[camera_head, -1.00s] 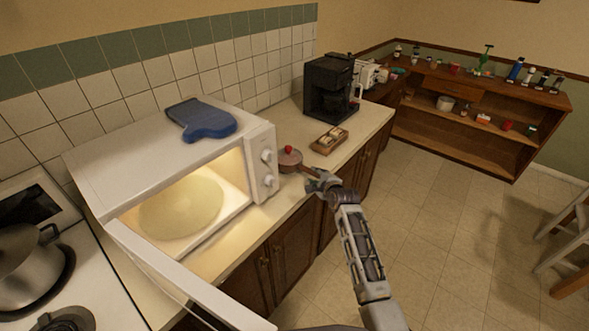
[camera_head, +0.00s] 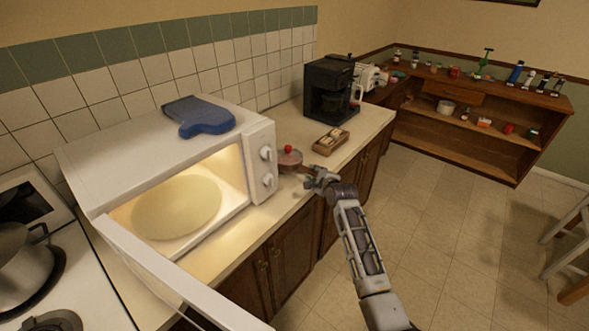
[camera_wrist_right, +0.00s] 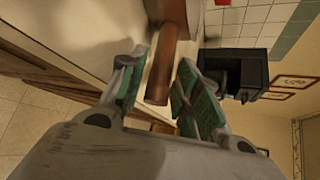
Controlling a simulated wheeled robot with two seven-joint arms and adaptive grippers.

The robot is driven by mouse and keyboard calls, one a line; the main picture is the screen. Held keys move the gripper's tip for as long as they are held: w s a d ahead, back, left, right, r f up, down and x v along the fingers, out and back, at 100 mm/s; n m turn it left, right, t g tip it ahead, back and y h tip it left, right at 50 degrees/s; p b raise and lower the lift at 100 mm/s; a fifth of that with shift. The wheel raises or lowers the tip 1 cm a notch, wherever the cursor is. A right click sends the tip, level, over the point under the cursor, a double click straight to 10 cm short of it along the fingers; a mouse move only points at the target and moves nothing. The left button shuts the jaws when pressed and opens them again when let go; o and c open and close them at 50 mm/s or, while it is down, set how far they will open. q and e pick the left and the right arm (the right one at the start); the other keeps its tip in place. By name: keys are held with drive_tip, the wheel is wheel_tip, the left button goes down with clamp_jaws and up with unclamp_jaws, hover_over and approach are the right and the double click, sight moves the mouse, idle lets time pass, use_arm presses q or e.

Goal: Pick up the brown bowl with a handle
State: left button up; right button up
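The brown bowl (camera_head: 291,163) sits on the counter just right of the microwave, with a small red round thing (camera_head: 288,149) showing at it. Its handle points toward my right gripper (camera_head: 318,178) at the counter's front edge. In the right wrist view the brown handle (camera_wrist_right: 163,66) reaches down between the two green-padded fingers of my right gripper (camera_wrist_right: 157,95). The fingers are apart, with a visible gap on the left side of the handle; the right finger is close to it. Whether it touches is unclear. The bowl body is mostly out of the wrist view. My left gripper is not in view.
An open, lit microwave (camera_head: 140,150) with a blue mitt (camera_head: 200,116) on top stands left of the bowl. A wooden box (camera_head: 331,141) and black coffee machine (camera_head: 330,88) stand behind and right. A pot (camera_head: 25,262) is on the stove.

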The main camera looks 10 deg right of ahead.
drive_tip(key=shift+c, duration=0.3)
clamp_jaws()
drive_tip(key=shift+w+r, duration=0.1)
idle(0.4)
wheel_tip(320, 180, up, 10)
idle(0.7)
idle(0.3)
